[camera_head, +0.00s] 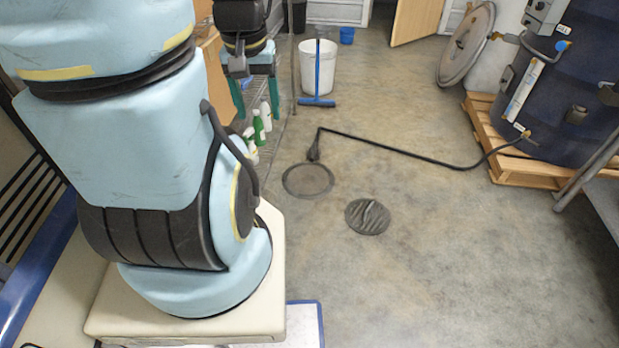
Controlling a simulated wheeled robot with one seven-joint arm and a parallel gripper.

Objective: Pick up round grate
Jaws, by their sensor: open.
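The round grate (360,224) is a dark grey slatted disc lying flat on the concrete floor near the middle of the view. A lighter curved piece shows across its top; I cannot tell what it is. Just up and left of it is a round dark drain (308,181) set in the floor, apart from the grate. My gripper (256,106) hangs at the upper left with its two teal fingers spread. It is open, with nothing seen held between them, and well apart from the grate. Part of my arm is cut off by the top edge.
A black hose (400,150) runs across the floor from the drain to a dark blue tank (560,90) on a wooden pallet (480,125). Bottles (259,127) stand by a rack at left. A white bucket (317,75) and blue squeegee (317,102) stand behind. Floor around the grate is clear.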

